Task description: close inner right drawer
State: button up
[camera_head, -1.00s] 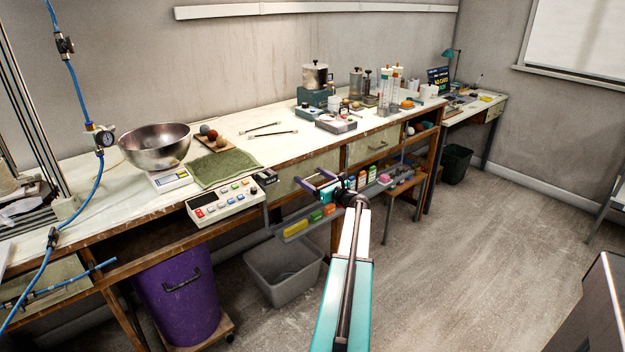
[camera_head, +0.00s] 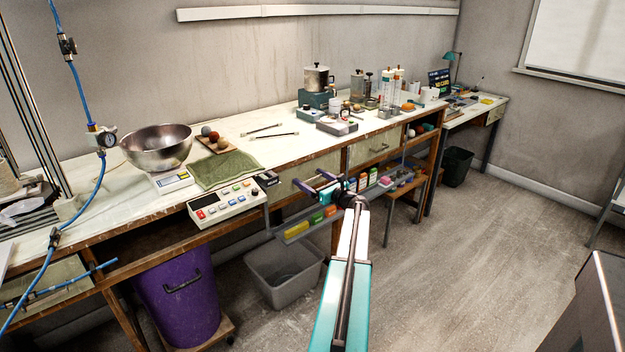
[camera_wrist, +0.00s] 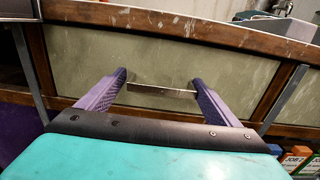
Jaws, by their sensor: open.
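The drawer front (camera_head: 290,184) facing my gripper (camera_head: 315,182) is a pale, scuffed panel under the bench top, left of another drawer (camera_head: 374,149). In the wrist view this panel (camera_wrist: 180,60) fills the space between wooden rails. It looks nearly flush with the frame; a small gap would be hard to see. Its metal bar handle (camera_wrist: 160,91) lies between my gripper's (camera_wrist: 158,78) two purple fingers. The fingers are spread apart, with their tips at or close to the panel. I cannot tell whether they touch it. Nothing is gripped.
A control box (camera_head: 228,203) with coloured buttons sits at the bench edge left of my gripper. A shelf of coloured boxes (camera_head: 316,218) hangs below. A grey bin (camera_head: 285,272) and a purple barrel (camera_head: 180,295) stand underneath. The floor (camera_head: 470,250) at right is clear.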

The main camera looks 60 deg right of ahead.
jog(key=shift+d+r, duration=0.1)
jog(key=shift+d, duration=0.2)
jog(key=shift+s, duration=0.15)
jog(key=v, duration=1.3)
jog(key=shift+s+a+b, duration=0.25)
jog(key=shift+a+b, duration=0.15)
jog(key=shift+w, duration=0.1)
